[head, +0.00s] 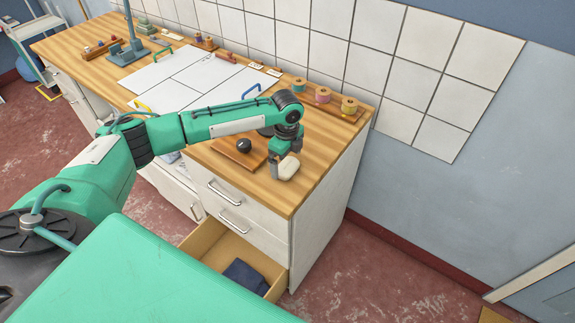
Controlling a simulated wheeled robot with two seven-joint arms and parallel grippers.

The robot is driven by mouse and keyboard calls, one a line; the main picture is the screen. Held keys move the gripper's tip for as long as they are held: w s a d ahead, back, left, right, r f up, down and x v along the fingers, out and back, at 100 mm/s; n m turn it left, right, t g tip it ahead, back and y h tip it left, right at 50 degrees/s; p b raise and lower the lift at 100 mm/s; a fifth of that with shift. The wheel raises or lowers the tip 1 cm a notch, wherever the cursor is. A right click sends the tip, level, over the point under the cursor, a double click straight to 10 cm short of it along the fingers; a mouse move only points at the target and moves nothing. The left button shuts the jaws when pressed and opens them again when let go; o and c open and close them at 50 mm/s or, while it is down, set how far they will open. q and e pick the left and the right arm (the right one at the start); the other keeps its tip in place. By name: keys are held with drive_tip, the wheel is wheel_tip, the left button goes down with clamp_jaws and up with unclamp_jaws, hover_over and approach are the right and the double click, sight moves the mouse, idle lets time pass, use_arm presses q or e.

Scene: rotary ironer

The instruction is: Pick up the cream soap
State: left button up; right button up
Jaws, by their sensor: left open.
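The cream soap (290,166) is a small rounded block near the front right corner of the wooden countertop. My left arm reaches across from the left, and its gripper (283,161) points down at the soap. The gripper is open, with its fingers beside the soap. One finger shows to the left and front of it, and I cannot tell if either touches it. The gripper hides part of the soap. My right gripper is not in view.
A wooden board with a black ball-shaped knob (244,145) lies just left of the soap. Spools (323,95) stand on a rack at the back. White sheets (180,77) cover the counter's middle. An open drawer (208,243) below holds dark cloth (245,276).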

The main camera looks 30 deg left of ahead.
use_arm(q)
wheel_tip(320, 180, down, 2)
drive_tip(key=shift+a+f, duration=0.1)
drive_tip(key=shift+f, duration=0.25)
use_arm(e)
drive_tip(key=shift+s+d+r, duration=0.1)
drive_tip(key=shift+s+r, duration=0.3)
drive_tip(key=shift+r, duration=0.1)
use_arm(q)
drive_tip(key=c, duration=0.9)
drive_tip(key=shift+c, duration=0.6)
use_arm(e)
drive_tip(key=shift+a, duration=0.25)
use_arm(q)
drive_tip(key=shift+r, duration=0.1)
